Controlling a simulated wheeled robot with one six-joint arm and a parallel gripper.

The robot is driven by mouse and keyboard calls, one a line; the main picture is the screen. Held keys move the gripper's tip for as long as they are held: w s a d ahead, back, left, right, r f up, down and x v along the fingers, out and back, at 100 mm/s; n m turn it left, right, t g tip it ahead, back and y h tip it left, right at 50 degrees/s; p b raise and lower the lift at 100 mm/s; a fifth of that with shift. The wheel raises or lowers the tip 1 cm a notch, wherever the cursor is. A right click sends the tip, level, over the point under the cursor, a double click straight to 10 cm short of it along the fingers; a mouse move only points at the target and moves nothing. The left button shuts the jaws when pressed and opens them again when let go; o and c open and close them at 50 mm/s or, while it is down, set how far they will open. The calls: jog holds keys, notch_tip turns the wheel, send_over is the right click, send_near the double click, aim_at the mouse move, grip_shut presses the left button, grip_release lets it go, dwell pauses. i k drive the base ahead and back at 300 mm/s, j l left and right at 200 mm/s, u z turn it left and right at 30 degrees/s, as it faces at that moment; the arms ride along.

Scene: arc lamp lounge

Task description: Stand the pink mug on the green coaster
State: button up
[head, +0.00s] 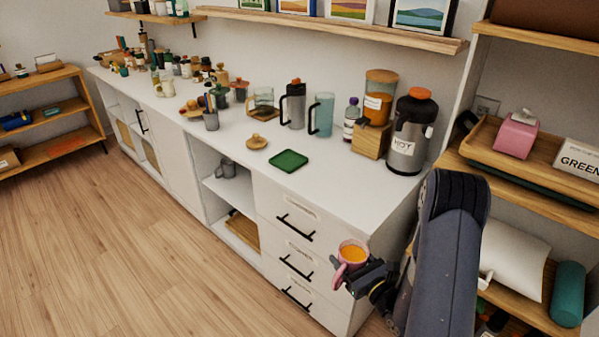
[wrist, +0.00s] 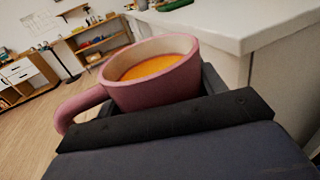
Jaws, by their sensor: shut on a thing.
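The pink mug (head: 352,256) holds an orange liquid and is in my gripper (head: 348,274), in front of the drawers and below the countertop level. In the wrist view the mug (wrist: 155,82) looks upright or nearly so, its handle to the left. The gripper (wrist: 165,112) is shut on it; the fingertips are mostly hidden by the mug. The green coaster (head: 289,160) is a rounded square lying flat and empty on the white counter, up and to the left of the mug in the head view.
A round wooden lid (head: 257,142) lies left of the coaster. Behind are a grey lidded tumbler (head: 295,106), a teal tumbler (head: 322,115), a wooden-based dispenser (head: 371,138) and a steel flask (head: 408,135). The counter (head: 330,190) is clear in front and right of the coaster.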

aim_at(283, 163)
jog(key=i+j+z, duration=0.2)
jog(key=j, duration=0.4)
jog(key=j+z, duration=0.15)
jog(key=j, duration=0.4)
jog(key=i+j+z, duration=0.2)
jog(key=j, duration=0.45)
jog(key=k, duration=0.1)
